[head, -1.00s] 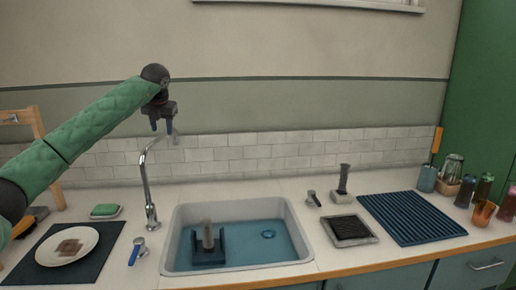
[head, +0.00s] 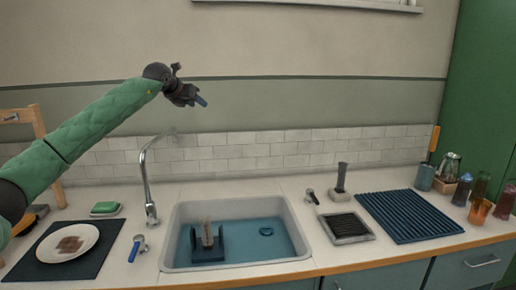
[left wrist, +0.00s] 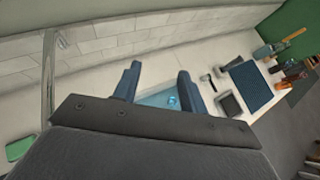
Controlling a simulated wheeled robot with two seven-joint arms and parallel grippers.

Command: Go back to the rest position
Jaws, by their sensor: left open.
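My left gripper (head: 203,101) is raised in the air above and behind the sink, higher than the faucet. Its blue fingers are apart with nothing between them, as the left wrist view (left wrist: 158,84) also shows. The left arm reaches in from the left in a green sleeve. My right gripper is in neither view.
A chrome faucet (head: 146,180) stands at the left rim of the sink (head: 178,225), which holds a dark blue block fixture (head: 208,250). A plate (head: 67,243) lies on a dark mat at left. A ribbed blue mat (head: 408,216) and several bottles are at right.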

